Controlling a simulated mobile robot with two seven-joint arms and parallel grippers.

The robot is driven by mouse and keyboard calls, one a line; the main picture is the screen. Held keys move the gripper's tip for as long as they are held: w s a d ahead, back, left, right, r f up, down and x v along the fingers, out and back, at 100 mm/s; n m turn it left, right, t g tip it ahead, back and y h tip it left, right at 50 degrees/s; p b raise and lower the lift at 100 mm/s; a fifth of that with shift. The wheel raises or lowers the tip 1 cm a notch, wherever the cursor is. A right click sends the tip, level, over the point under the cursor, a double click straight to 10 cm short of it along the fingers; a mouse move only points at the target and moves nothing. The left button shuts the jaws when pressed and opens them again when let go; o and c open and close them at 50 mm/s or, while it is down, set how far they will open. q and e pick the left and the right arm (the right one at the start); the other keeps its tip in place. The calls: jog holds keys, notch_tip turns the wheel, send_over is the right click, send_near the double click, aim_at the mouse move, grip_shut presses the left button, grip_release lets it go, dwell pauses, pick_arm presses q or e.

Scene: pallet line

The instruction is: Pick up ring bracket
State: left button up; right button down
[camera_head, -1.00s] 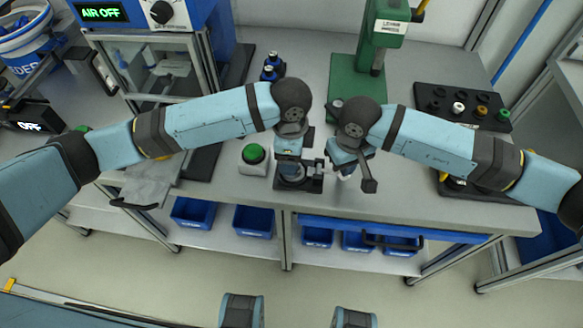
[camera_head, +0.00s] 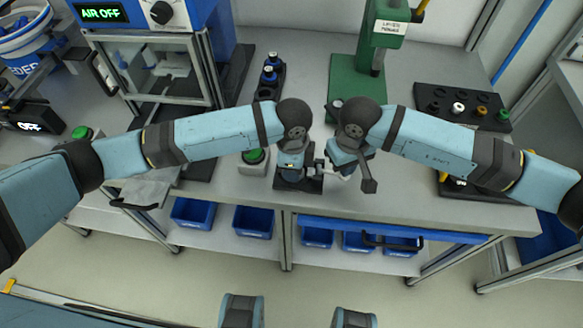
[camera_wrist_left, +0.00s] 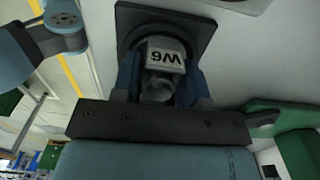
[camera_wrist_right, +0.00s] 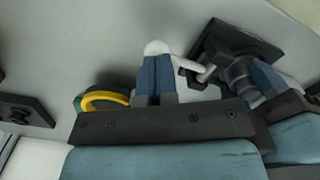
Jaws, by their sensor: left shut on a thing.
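The ring bracket (camera_wrist_left: 167,53), a pale grey part marked W6 with a round opening, sits at a dark square base plate (camera_wrist_left: 195,30) in the left wrist view. My left gripper (camera_wrist_left: 158,90) is shut on it, with a blue finger on either side. In the head view my left gripper (camera_head: 291,174) hides most of the bracket. My right gripper (camera_wrist_right: 156,80) is just to the right of it, its fingers close together. A white rounded piece (camera_wrist_right: 157,47) shows at its fingertips; whether it is gripped is unclear.
A green-button box (camera_head: 253,158) stands left of the base plate. A rack with blue-topped bottles (camera_head: 270,72) is behind, and a green press (camera_head: 355,84) is at the back. A black tray (camera_head: 463,106) is at right. The bench's front edge is close.

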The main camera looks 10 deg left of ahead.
pick_arm(q)
notch_tip(320, 180, up, 15)
dwell(1.1)
pick_arm(e)
notch_tip(320, 180, up, 9)
dwell(1.5)
dwell(0.3)
